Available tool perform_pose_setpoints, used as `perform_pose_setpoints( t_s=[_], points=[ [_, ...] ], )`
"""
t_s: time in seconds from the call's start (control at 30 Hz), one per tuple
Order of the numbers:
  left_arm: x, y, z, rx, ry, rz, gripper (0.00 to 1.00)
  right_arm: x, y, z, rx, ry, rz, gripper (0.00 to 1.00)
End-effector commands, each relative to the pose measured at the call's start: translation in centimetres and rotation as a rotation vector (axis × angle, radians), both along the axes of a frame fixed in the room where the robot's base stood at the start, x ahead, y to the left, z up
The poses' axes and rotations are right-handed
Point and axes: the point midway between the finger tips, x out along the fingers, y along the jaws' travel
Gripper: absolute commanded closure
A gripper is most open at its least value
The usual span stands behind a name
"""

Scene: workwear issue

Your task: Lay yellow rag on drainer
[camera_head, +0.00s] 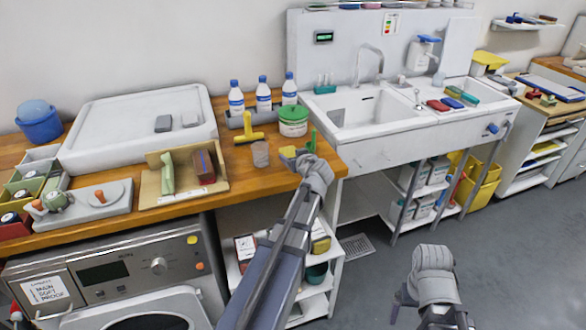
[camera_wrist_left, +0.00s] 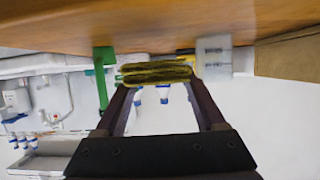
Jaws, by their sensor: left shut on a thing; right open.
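My left gripper (camera_head: 297,158) is shut on the yellow rag (camera_head: 288,152), over the front right part of the wooden counter. In the left wrist view the rag (camera_wrist_left: 157,73) is a folded, dark yellow strip between the fingertips (camera_wrist_left: 160,85). The white sink unit (camera_head: 375,150) stands to the right of the counter. Its right part (camera_head: 478,108) carries folded red (camera_head: 437,105), blue (camera_head: 452,103) and teal (camera_head: 462,95) cloths; I take this as the drainer, though its surface is small in view. My right gripper (camera_head: 405,298) is open and empty, low over the floor.
Near the left gripper stand a clear cup (camera_head: 260,154), a yellow squeegee (camera_head: 247,129), a green-lidded tub (camera_head: 293,121), an upright green tool (camera_wrist_left: 103,72) and several blue-capped bottles (camera_head: 263,95). A tap (camera_head: 368,60) rises behind the basin. Floor before the sink is clear.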

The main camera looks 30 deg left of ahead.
Motion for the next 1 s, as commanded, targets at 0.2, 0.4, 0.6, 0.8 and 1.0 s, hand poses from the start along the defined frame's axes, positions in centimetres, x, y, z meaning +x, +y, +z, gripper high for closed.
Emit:
perform_pose_setpoints(
  t_s=[0.2, 0.4, 0.6, 0.8, 1.0],
  points=[
    [0.0, 0.0, -3.4, 0.000, 0.000, -0.001, 0.93, 0.0, 0.0, -3.4, 0.000, 0.000, 0.000, 0.05],
    [0.0, 0.0, -3.4, 0.000, 0.000, -0.001, 0.93, 0.0, 0.0, -3.4, 0.000, 0.000, 0.001, 0.05],
    [0.0, 0.0, -3.6, 0.000, 0.000, -0.001, 0.93, 0.0, 0.0, -3.6, 0.000, 0.000, 0.000, 0.05],
    [0.0, 0.0, -3.8, 0.000, 0.000, -0.001, 0.18, 0.0, 0.0, -3.8, 0.000, 0.000, 0.001, 0.05],
    [0.0, 0.0, -3.8, 0.000, 0.000, -0.001, 0.00, 0.0, 0.0, -3.8, 0.000, 0.000, 0.000, 0.05]
  ],
)
